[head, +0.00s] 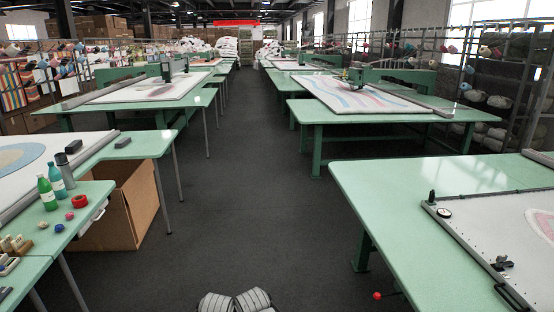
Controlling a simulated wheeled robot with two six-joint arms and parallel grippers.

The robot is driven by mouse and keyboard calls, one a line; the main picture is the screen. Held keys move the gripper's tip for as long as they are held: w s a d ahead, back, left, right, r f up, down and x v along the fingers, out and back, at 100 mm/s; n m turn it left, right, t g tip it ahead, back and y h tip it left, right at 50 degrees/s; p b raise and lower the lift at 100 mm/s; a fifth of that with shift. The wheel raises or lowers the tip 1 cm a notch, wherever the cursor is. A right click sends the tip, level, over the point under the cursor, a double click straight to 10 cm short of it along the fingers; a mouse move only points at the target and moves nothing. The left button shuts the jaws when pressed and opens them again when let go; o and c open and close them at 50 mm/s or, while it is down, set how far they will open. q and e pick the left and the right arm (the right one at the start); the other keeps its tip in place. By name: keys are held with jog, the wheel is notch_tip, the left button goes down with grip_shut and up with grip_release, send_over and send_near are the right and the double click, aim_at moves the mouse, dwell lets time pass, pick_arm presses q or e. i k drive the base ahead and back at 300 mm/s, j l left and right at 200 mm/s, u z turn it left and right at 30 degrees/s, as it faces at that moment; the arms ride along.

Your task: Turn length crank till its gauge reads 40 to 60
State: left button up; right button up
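A small round dial gauge (444,212) with a white face and dark rim sits on the left rail of the tufting frame on the near right green table. Its reading is too small to tell. A red ball knob (377,296) on a dark rod shows below that table's left side, near the bottom edge. It looks like a crank handle, but I cannot tell whether it is the length crank. A black upright knob (431,197) stands just behind the gauge. Neither of my grippers shows in the head view.
The near right table (380,180) carries a white panel (470,215) and black fittings (503,263). A near left table (75,222) holds bottles and small items, with a cardboard box (120,210) beside it. The dark aisle floor (240,210) between is clear.

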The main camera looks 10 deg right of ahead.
aim_at(432, 196)
jog(key=i+z, duration=0.15)
jog(key=i, duration=0.7)
jog(key=i+j+z, duration=0.15)
jog(key=i, duration=0.75)
jog(key=i+z, duration=0.45)
jog(key=i+j+z, duration=0.1)
jog(key=i+z, duration=0.3)
jog(key=i+l+z, duration=0.1)
jog(key=i+z, duration=0.15)
jog(key=z, duration=0.2)
jog(key=i+z, duration=0.25)
jog(key=z, duration=0.2)
jog(key=i+j+z, duration=0.1)
jog(key=z, duration=0.3)
jog(key=i+j+z, duration=0.2)
jog(key=i+z, duration=0.25)
jog(key=i+j+z, duration=0.1)
jog(key=z, duration=0.15)
